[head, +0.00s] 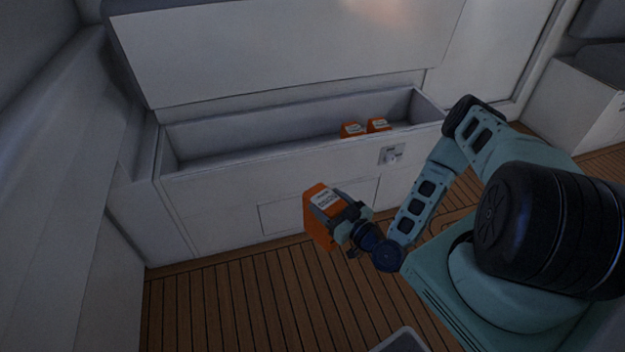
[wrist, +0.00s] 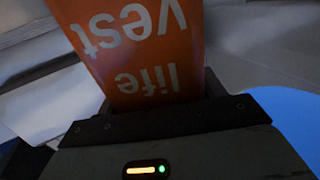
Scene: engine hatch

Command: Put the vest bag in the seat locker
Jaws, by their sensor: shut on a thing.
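The vest bag (head: 318,220) is an orange box-like bag with a white label. In the wrist view the bag (wrist: 140,50) shows the words "life vest", upside down. My gripper (head: 345,215) is shut on it and holds it in the air in front of the locker's front panel, below the rim. In the wrist view, the dark jaws (wrist: 155,115) close around the bag's near end. The seat locker (head: 220,172) is a long white bin with its lid (head: 280,50) raised. Two orange bags (head: 351,130) (head: 378,125) stand inside it toward the right.
The left and middle of the locker look empty. A latch (head: 391,154) sits on the locker's front at the right. The plank floor (head: 230,300) is clear in front. A grey-rimmed container (head: 402,340) shows at the bottom edge.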

